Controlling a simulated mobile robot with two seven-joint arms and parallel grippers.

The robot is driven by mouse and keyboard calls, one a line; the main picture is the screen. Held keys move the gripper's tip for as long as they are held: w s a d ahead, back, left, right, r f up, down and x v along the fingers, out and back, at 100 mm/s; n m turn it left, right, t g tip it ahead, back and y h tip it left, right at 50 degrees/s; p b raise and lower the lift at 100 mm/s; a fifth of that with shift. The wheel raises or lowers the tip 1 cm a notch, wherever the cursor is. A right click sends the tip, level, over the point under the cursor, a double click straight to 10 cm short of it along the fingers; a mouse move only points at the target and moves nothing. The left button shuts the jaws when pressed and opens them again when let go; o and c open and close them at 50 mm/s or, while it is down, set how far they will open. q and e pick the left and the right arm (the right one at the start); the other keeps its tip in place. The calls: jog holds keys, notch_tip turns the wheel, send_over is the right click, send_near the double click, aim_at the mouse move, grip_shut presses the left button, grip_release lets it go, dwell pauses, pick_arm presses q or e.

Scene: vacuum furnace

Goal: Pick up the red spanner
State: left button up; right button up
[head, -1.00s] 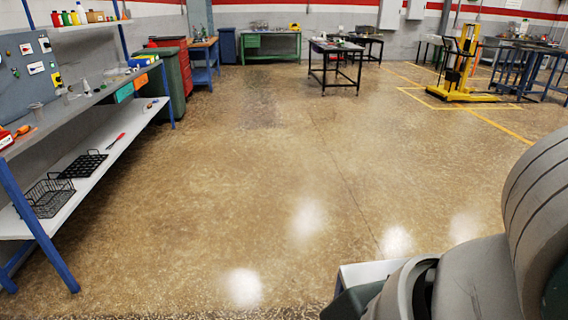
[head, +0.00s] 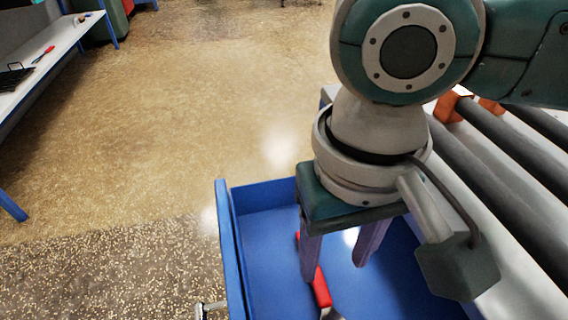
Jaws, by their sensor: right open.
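A red-handled tool with a grey metal end, which looks like the red spanner (head: 322,288), lies in a blue open drawer (head: 270,262). A red bit also shows behind the near finger and seems to be part of it, but the finger hides the middle. My right gripper (head: 335,270) points down over the drawer. Its two fingers are apart with nothing between them, and the left finger overlaps the red handle in the picture. I cannot tell whether they touch. My left gripper is not in view.
The drawer's raised blue front (head: 229,250) stands left of the gripper, with a metal handle (head: 205,308) outside. Grey rollers (head: 500,150) with orange blocks (head: 449,106) lie to the right. A white shelf (head: 58,38) stands far left. The floor between is clear.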

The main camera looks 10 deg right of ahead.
aim_at(321, 287)
jog(key=f+b, duration=0.1)
jog(key=f, duration=0.1)
jog(key=f+b, duration=0.1)
jog(key=f, duration=0.1)
jog(key=f+b, duration=0.1)
jog(key=f, duration=0.2)
jog(key=shift+w+a+f, duration=0.1)
jog(key=shift+w+a, duration=0.1)
jog(key=shift+a, duration=0.1)
jog(key=shift+c, duration=0.2)
grip_shut()
